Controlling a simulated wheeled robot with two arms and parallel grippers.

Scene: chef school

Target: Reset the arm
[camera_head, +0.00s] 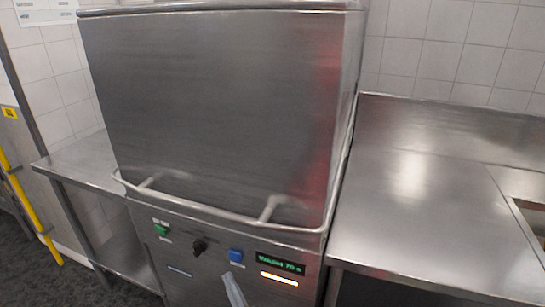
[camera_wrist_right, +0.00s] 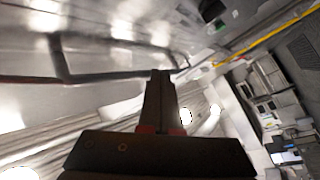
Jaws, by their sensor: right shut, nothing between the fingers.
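My right gripper (camera_head: 234,291) shows as a narrow grey tip at the bottom edge of the head view, in front of the lower panel of a steel hood-type machine (camera_head: 215,105). In the right wrist view my right gripper (camera_wrist_right: 160,78) is shut and empty, its dark fingers together. The machine's hood is down, with a bar handle (camera_head: 200,208) along its lower front. Its panel has a green button (camera_head: 161,229), a black knob (camera_head: 199,246), a blue button (camera_head: 236,255) and a lit green display (camera_head: 280,263). My left gripper is out of view.
A bare steel counter (camera_head: 430,215) stands right of the machine, with a sink edge (camera_head: 518,205) at far right. A smaller steel table (camera_head: 85,165) stands to the left. A yellow pole (camera_head: 35,215) is at far left. The dark floor (camera_head: 60,285) shows at lower left.

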